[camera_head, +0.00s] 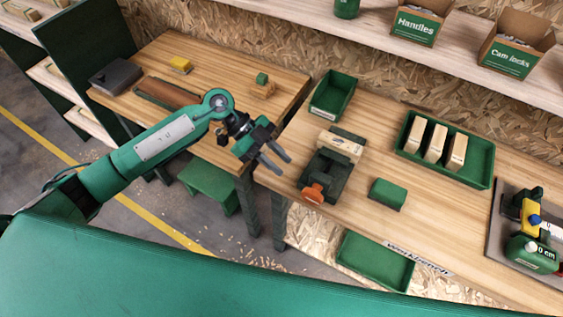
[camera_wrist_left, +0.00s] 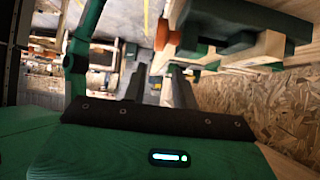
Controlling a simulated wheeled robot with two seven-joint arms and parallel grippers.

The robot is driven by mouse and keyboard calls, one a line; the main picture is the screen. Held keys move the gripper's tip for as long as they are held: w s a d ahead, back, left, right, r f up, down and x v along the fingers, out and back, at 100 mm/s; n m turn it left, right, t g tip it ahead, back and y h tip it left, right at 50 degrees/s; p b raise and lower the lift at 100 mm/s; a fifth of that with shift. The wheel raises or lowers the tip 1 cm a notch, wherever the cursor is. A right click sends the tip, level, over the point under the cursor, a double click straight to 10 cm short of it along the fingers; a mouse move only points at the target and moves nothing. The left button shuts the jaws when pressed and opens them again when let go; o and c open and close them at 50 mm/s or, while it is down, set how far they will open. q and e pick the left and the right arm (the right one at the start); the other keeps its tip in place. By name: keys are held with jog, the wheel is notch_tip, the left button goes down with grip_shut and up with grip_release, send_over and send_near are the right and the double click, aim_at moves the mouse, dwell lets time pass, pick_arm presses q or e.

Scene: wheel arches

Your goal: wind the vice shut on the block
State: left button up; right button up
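The dark green vice (camera_head: 325,172) stands on the right-hand workbench, with an orange handle (camera_head: 313,193) at its near end. A pale wooden block (camera_head: 341,146) sits at the vice's far end; I cannot tell whether the jaws touch it. My left gripper (camera_head: 276,159) is open and empty, to the left of the vice and apart from it. In the left wrist view the fingers (camera_wrist_left: 160,88) are spread, with the orange handle (camera_wrist_left: 166,34) just beyond them and the vice body (camera_wrist_left: 228,22) at upper right. My right gripper is not in view.
A green bin (camera_head: 333,94) stands behind the vice, and a small green box (camera_head: 387,194) lies to its right. A green tray (camera_head: 474,174) holds pale blocks. A gap separates this bench from the left table (camera_head: 215,75).

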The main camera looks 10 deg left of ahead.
pick_arm(q)
jog(key=f+m+b, duration=0.1)
jog(key=m, duration=0.2)
jog(key=m+g+h+b, duration=0.2)
jog(key=m+h+b, duration=0.6)
jog(key=m, duration=2.5)
send_near(313, 194)
jog(key=shift+y, duration=0.5)
jog(key=p+x, duration=0.1)
jog(key=x, duration=0.2)
jog(key=p+x, duration=0.2)
jog(key=x, duration=0.1)
jog(key=w+p+x, duration=0.1)
jog(key=x, duration=0.2)
jog(key=shift+d+f+p, duration=0.2)
jog(key=shift+d+p, duration=0.05)
jog(key=shift+p, duration=0.05)
jog(key=shift+s+d+f, duration=0.1)
jog(key=shift+s+d, duration=0.05)
jog(key=shift+d, duration=0.1)
